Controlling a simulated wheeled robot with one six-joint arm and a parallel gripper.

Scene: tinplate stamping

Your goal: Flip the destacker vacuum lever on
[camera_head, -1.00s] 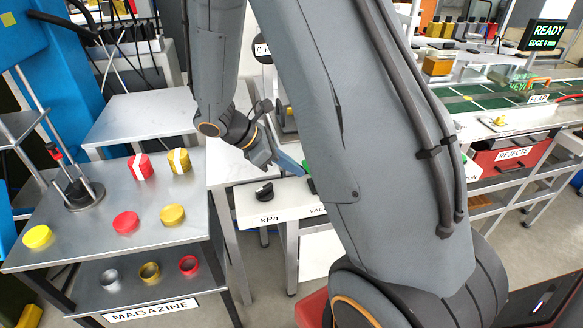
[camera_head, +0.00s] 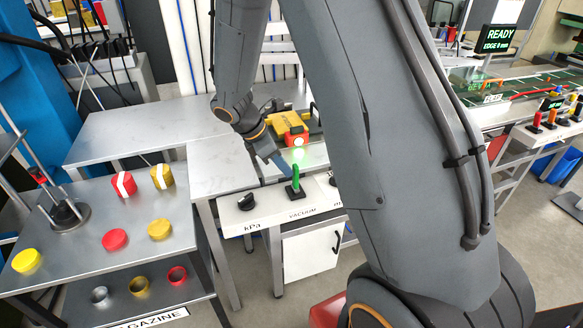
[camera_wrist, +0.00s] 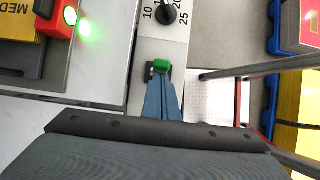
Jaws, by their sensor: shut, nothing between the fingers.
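The vacuum lever (camera_head: 295,179) has a green handle and stands upright on the white control panel (camera_head: 263,219), above the "VACUUM" label. My gripper (camera_head: 286,172) is shut and empty, with its blue fingers just beside the lever in the head view. In the wrist view the green lever top (camera_wrist: 161,66) shows right at the tips of my gripper (camera_wrist: 160,80). I cannot tell whether the fingertips touch it. A green glow (camera_head: 298,152) shows behind the lever, on the red and yellow device.
A black kPa knob (camera_head: 246,202) is left of the lever, and another knob is partly hidden by my arm. The yellow device (camera_head: 283,121) stands on the table behind. The magazine table (camera_head: 75,240) with several red and yellow cans is at the left.

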